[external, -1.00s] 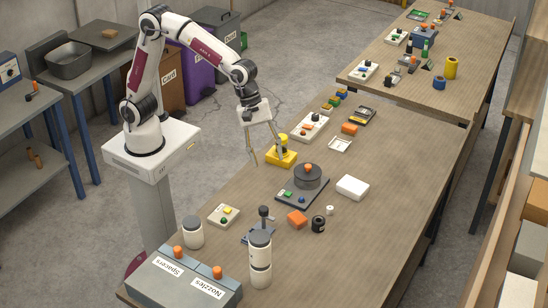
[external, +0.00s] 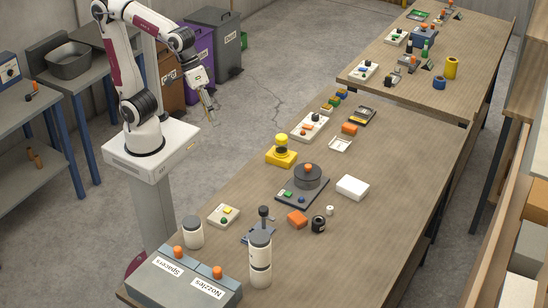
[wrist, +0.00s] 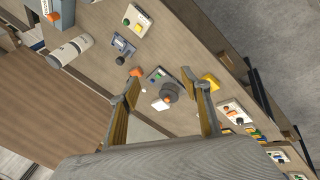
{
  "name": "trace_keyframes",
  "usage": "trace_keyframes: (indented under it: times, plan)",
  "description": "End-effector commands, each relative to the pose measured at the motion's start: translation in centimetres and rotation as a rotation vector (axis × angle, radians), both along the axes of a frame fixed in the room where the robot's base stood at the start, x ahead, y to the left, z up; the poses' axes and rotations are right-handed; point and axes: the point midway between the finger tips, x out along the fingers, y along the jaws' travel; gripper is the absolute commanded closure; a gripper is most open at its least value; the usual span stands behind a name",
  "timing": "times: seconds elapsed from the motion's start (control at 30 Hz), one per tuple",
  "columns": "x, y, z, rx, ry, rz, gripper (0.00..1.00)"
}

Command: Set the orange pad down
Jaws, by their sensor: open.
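One orange block (external: 297,218) lies flat on the near table, left of a small black roll; it also shows in the wrist view (wrist: 136,72). A second orange block (external: 349,128) lies farther back, beside a white tray. I cannot tell which one is the orange pad. My gripper (external: 212,113) is open and empty, raised off the left side of the table near my base, well apart from both blocks. Its two spread fingers also show in the wrist view (wrist: 160,82), with nothing between them.
A yellow button device (external: 281,154), a grey round-topped device (external: 306,181) and a white box (external: 352,187) stand mid-table. Grey bins (external: 185,280) and white bottles (external: 260,263) fill the near end. The table's right side is clear.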

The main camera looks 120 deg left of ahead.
Motion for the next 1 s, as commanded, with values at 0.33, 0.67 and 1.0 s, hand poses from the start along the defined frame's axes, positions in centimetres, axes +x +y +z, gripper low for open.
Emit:
trace_keyframes:
  times: [0.33, 0.67, 1.0]
  plan:
    - [-7.1, 0.4, -0.6, 0.222, -0.044, -0.391, 0.53]
    - [-12.3, 0.8, -2.3, 0.41, -0.066, -0.714, 0.53]
    - [-13.5, 1.0, -2.9, 0.459, -0.068, -0.798, 0.53]
